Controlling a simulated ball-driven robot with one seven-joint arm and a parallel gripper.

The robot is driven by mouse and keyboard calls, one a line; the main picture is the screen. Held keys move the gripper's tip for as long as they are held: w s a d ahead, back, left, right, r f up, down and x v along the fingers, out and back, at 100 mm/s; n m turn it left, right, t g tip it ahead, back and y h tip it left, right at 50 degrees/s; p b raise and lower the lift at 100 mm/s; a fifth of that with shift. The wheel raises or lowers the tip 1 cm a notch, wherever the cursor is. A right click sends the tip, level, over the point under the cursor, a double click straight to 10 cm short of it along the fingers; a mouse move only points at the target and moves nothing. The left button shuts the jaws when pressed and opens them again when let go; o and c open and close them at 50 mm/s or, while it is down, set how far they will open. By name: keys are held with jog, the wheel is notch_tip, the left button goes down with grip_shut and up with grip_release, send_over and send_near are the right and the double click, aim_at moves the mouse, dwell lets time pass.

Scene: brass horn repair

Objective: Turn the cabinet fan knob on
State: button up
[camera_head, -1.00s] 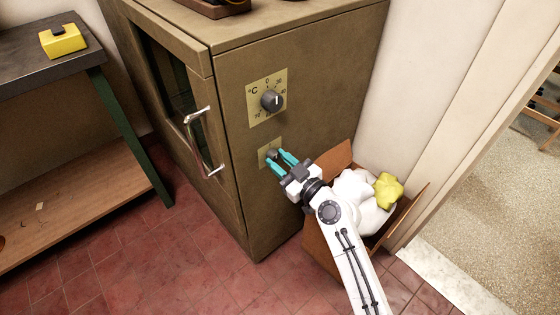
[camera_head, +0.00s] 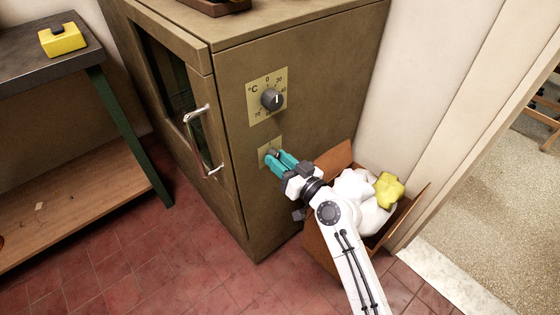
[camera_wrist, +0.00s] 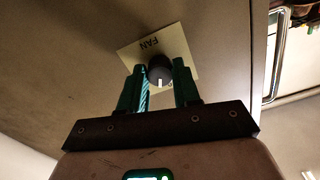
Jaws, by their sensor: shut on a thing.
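The fan knob (camera_wrist: 160,72) is a small dark round knob with a white pointer line. It sits on a cream plate marked FAN (camera_wrist: 152,43), which appears upside down in the wrist view. In the head view the knob (camera_head: 272,153) is mostly hidden by my fingers, on the lower plate of the brown cabinet (camera_head: 222,150). My gripper (camera_head: 276,161) has teal fingers, one on each side of the knob, and is shut on it. In the wrist view my gripper (camera_wrist: 160,82) has the knob between its fingertips, and the pointer line points toward the gripper body.
A larger temperature knob (camera_head: 272,99) on a °C scale is above. The cabinet door's metal handle (camera_head: 203,143) is to the left. A cardboard box (camera_head: 321,239) with white and yellow crumpled stuff stands right of the cabinet, beneath my arm. A dark-topped bench (camera_head: 65,68) is at the left.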

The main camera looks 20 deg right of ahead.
jog(key=shift+m+p, duration=1.55)
jog(key=shift+m, duration=4.85)
jog(key=o, duration=1.1)
jog(key=shift+c, duration=0.2)
jog(key=shift+s, duration=0.1)
jog(key=v, duration=1)
jog(key=shift+s, duration=0.35)
jog(key=shift+d+r, duration=0.1)
